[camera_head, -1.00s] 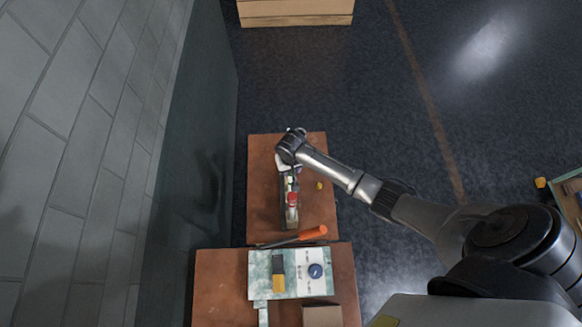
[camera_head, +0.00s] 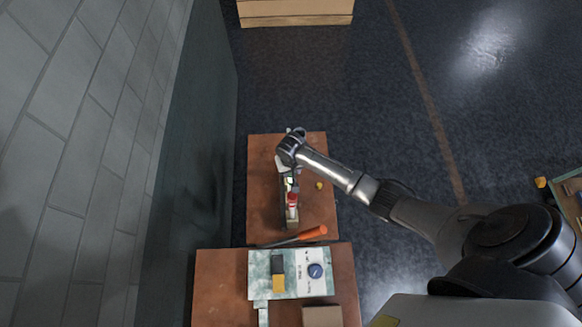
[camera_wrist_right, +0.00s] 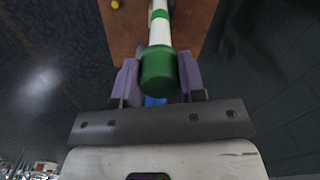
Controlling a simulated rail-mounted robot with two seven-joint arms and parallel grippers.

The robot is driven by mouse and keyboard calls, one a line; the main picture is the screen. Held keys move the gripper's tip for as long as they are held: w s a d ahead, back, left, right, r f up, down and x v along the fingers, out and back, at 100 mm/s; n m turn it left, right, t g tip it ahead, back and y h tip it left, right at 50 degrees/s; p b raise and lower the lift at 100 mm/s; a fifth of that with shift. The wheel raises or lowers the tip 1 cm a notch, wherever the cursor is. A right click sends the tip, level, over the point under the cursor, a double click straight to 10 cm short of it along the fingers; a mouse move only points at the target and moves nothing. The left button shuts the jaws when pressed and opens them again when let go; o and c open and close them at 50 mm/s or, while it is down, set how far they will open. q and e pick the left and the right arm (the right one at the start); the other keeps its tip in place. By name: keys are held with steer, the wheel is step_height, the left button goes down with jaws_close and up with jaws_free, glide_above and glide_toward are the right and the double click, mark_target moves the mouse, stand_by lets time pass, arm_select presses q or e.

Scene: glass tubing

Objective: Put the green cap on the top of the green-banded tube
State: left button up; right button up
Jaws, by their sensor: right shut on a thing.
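The right gripper (camera_wrist_right: 159,80) is shut on the green cap (camera_wrist_right: 158,66), which sits between its two purple-grey fingers in the right wrist view. The white tube with a green band (camera_wrist_right: 160,14) lines up with the cap, and its near end meets the cap in this view. I cannot tell whether the cap is seated on the tube or only in front of its end. In the head view my right wrist covers most of the gripper, and the green cap cannot be made out. My left gripper is not in view.
A red-topped piece (camera_head: 292,200) stands near the gripper on the brown table (camera_head: 318,215). A small yellow piece (camera_head: 319,185) lies to its right. An orange-handled screwdriver (camera_head: 313,232) and a panel with a blue knob (camera_head: 315,270) are nearer. A wall (camera_head: 190,150) rises at left.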

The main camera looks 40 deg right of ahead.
steer(key=shift+f, duration=0.65)
stand_by(0.8)
steer(key=o, duration=1.5)
steer(key=shift+r, duration=4)
